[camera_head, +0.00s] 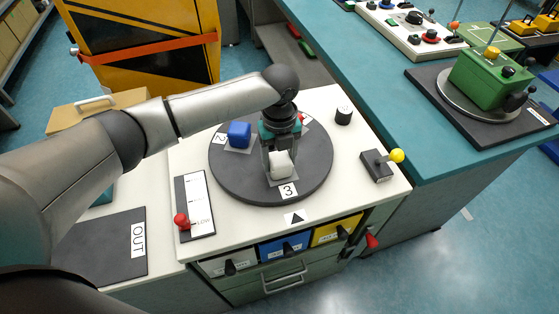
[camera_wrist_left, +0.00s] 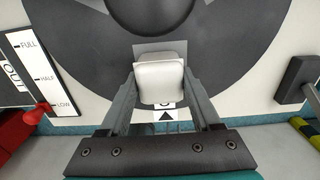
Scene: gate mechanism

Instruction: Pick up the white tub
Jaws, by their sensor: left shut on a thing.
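The white tub (camera_head: 281,165) is at the number 3 place near the front of the dark round turntable (camera_head: 228,187). In the left wrist view the white tub (camera_wrist_left: 160,82) sits between the two fingers, over a grey square patch. My left gripper (camera_head: 279,160) points down over the tub and is shut on it, a finger at each side. The same gripper (camera_wrist_left: 160,95) shows in the left wrist view. Whether the tub touches the turntable is hard to tell. My right gripper is not in view.
A blue block (camera_head: 239,134) stands on the turntable at place 2. A red-knobbed lever (camera_head: 182,221) is left of the turntable, a yellow-knobbed lever (camera_head: 396,156) right. A black knob (camera_head: 343,115) is behind. Coloured drawers (camera_head: 285,249) are below the front edge.

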